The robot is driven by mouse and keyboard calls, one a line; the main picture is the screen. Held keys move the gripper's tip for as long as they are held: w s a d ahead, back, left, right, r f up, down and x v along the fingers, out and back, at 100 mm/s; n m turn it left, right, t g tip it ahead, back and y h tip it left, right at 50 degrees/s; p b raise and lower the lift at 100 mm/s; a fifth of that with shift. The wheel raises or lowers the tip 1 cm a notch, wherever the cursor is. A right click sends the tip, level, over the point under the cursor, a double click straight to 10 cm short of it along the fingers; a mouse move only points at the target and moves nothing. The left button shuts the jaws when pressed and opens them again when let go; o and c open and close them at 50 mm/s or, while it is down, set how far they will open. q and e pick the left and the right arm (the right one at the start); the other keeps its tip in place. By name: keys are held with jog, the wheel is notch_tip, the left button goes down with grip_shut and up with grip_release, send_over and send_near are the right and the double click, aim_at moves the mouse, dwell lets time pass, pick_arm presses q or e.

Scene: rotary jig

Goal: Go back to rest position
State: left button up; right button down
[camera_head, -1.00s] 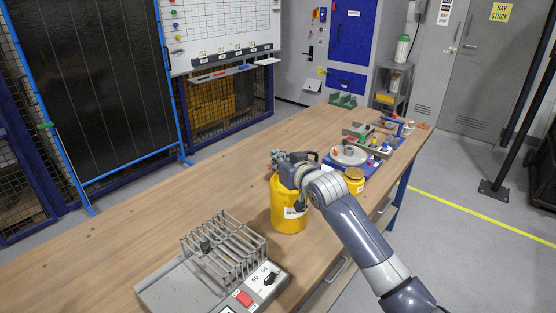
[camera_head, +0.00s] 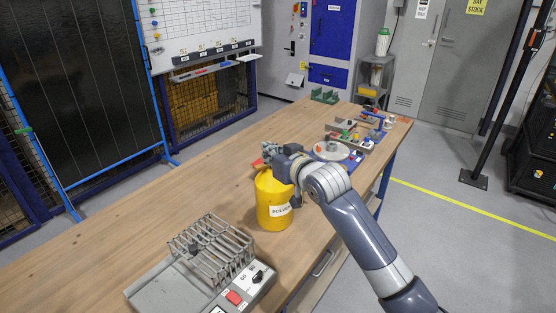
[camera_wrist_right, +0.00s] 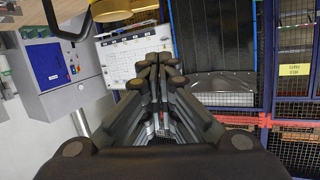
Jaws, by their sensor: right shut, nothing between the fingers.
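My right gripper (camera_head: 267,151) is above and behind the top of the yellow solvent can (camera_head: 272,205), with my right arm reaching in from the lower right. Whether it touches the can is not clear. In the right wrist view, its dark fingers (camera_wrist_right: 160,66) are together with nothing between them. The turntable jig (camera_head: 332,150) stands further back on the wooden bench, partly behind my arm. My left gripper is not in view.
A wire rack (camera_head: 211,247) and a grey control box (camera_head: 245,290) stand at the bench's near end. Bins and small parts (camera_head: 350,132) crowd the far right end. The bench's left and middle (camera_head: 130,210) are clear. Open floor (camera_head: 440,250) lies to the right.

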jog(key=s+d+f+m+g+h, duration=0.1)
jog(key=s+d+f, duration=0.3)
jog(key=s+f, duration=0.3)
jog(key=s+d+f+g+h+b, duration=0.1)
jog(key=s+d+f+g, duration=0.15)
jog(key=s+f, duration=0.4)
jog(key=s+d+f+m+g+h, duration=0.1)
jog(key=s+d+f+h, duration=0.1)
jog(key=s+d+f, duration=0.4)
jog(key=s+d+f+g+h, duration=0.1)
jog(key=s+d+f+g, duration=0.2)
jog(key=s, duration=0.5)
jog(key=s+d+f+h, duration=0.1)
jog(key=s+d+f, duration=0.3)
jog(key=s, duration=0.5)
jog(key=s+d+f+g+h, duration=0.1)
jog(key=s+d+f+g, duration=0.2)
jog(key=s, duration=0.5)
notch_tip(320, 180, down, 28)
jog(key=s, duration=0.3)
jog(key=s+d+f+g, duration=0.1)
jog(key=s+d+f, duration=0.2)
jog(key=s+f, duration=1.2)
jog(key=shift+s+d+f+g+h, duration=0.2)
jog(key=shift+s+g+h, duration=0.15)
jog(key=shift+s, duration=0.35)
